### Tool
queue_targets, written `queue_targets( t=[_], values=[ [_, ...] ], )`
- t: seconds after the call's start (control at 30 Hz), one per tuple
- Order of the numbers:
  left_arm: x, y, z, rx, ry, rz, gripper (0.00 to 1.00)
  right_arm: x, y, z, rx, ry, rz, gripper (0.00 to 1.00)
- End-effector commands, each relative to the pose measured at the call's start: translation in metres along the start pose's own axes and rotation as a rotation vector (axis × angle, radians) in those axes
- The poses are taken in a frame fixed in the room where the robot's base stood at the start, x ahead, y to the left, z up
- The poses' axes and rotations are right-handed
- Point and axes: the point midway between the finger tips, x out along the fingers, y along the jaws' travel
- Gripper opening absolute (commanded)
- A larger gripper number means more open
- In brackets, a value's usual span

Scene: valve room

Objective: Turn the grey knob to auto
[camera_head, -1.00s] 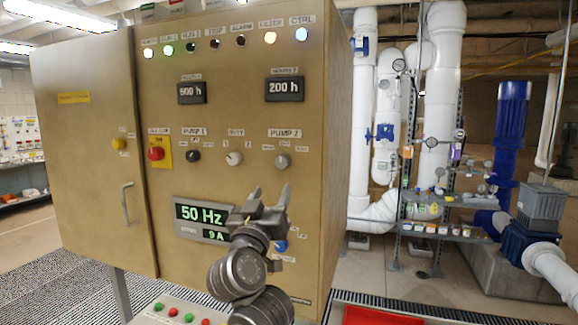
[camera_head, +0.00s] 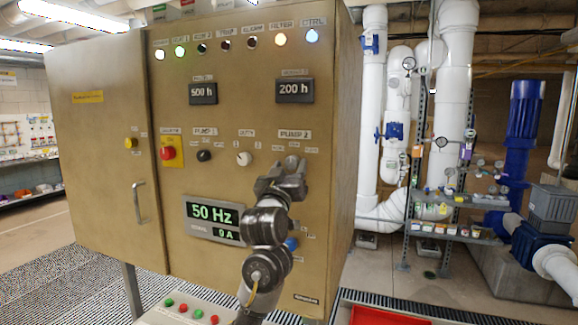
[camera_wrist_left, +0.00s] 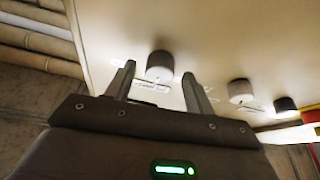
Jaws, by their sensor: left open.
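The grey knob sits under the PUMP 2 label (camera_head: 294,134) on the tan cabinet front (camera_head: 240,115). In the head view my left gripper (camera_head: 289,169) is right at the knob and largely covers it. In the left wrist view the grey knob (camera_wrist_left: 160,66) shows between the two fingertips, with a finger on each side. The left gripper is open, and a gap shows beside the knob, so it does not look clamped. The knob's pointer and its position words cannot be read. My right gripper is not in view.
A white knob (camera_head: 244,159), a black knob (camera_head: 204,156) and a red emergency button (camera_head: 168,153) sit left of the grey knob. A blue button (camera_head: 291,243) is below my gripper. A lit display (camera_head: 212,213) is at lower left. White pipes (camera_head: 372,110) stand right of the cabinet.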

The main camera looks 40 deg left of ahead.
Motion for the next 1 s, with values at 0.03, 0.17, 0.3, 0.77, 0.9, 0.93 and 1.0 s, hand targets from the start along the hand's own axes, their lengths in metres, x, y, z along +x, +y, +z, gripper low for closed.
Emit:
queue_targets(
  t=[0.03, 0.17, 0.3, 0.77, 0.9, 0.93, 1.0],
  values=[
    [0.0013, 0.0001, 0.0001, 0.001, -0.001, 0.0, 0.54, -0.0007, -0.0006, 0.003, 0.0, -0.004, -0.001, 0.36],
    [0.0015, 0.0003, 0.0005, 0.0, 0.0, 0.001, 0.54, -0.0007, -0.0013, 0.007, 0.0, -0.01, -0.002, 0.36],
    [0.0013, 0.0003, 0.0005, 0.0, 0.0, 0.001, 0.48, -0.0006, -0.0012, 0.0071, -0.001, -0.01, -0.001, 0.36],
    [0.0011, 0.0, 0.0005, 0.008, 0.0, 0.003, 0.09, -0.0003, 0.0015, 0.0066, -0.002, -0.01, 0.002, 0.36],
    [0.0011, -0.0006, 0.0008, 0.041, 0.001, 0.016, 0.09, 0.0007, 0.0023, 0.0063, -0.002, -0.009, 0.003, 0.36],
    [0.0012, -0.0009, 0.0008, 0.052, 0.001, 0.02, 0.09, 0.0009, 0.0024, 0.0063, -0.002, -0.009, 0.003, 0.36],
    [0.0013, -0.0013, 0.0009, 0.086, 0.002, 0.034, 0.09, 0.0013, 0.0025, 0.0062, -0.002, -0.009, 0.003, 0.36]
  ],
)
